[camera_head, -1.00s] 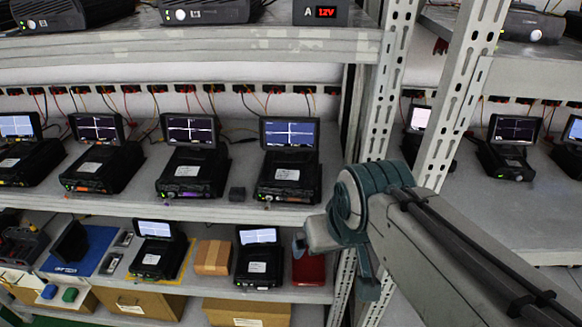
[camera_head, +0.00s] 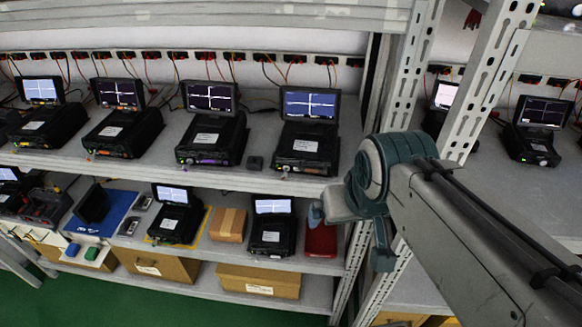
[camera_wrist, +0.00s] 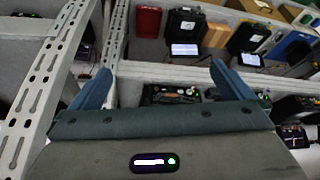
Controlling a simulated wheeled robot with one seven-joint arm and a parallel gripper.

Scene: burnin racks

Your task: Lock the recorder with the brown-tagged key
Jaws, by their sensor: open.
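Several black recorders with lit screens stand in a row on the upper shelf, among them one at the right end (camera_head: 305,145), one beside it (camera_head: 212,138) and one further left (camera_head: 123,130). Small coloured spots show at their fronts, too small to tell as keys or tags. I cannot make out a brown-tagged key. My gripper (camera_wrist: 162,72) is open and empty; its two blue fingers show in the wrist view, with a recorder front (camera_wrist: 172,94) beyond them. In the head view my arm's end is beside the rack post, near the lower shelf's right end.
The lower shelf holds more recorders (camera_head: 272,234), a tan box (camera_head: 228,225), a red case (camera_head: 321,240) and a blue mat (camera_head: 105,214). Cardboard boxes (camera_head: 258,281) sit beneath. A perforated metal post (camera_head: 399,75) stands close to my arm. Green floor is clear at lower left.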

